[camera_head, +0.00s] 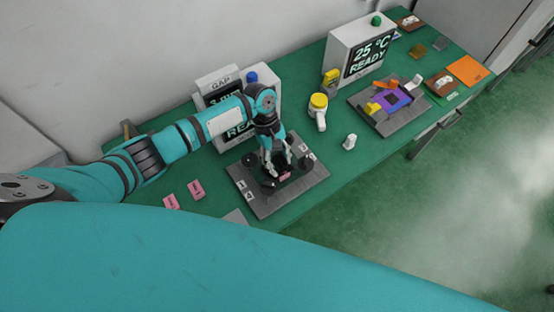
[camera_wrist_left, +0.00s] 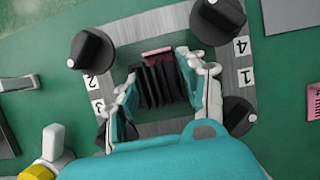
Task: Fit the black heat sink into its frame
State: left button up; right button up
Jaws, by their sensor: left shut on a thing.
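The black finned heat sink (camera_wrist_left: 158,86) sits between the two fingers of my left gripper (camera_wrist_left: 162,82) in the left wrist view. The gripper is shut on it, over the middle of a grey frame plate (camera_wrist_left: 150,24). Black knobs (camera_wrist_left: 91,49) stand at the plate's corners, with number labels beside them. A pink strip (camera_wrist_left: 158,51) shows at the heat sink's far edge. In the head view my left gripper (camera_head: 276,168) is low over the frame plate (camera_head: 304,192) and mostly hides the heat sink. I cannot tell whether the heat sink is fully seated. My right gripper is not in view.
Two pink blocks (camera_head: 196,190) lie left of the plate on the green table (camera_head: 335,170). A gap display stands behind my arm, and a temperature display (camera_head: 365,50) farther back. A yellow-topped object (camera_head: 318,105), a small white piece (camera_head: 349,142) and another fixture (camera_head: 388,102) stand right.

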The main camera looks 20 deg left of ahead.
pick_arm(q)
jog(key=shift+f, duration=0.7)
dwell(0.3)
jog(key=o, duration=1.3)
jog(key=shift+c, duration=0.2)
jog(key=v, duration=1.2)
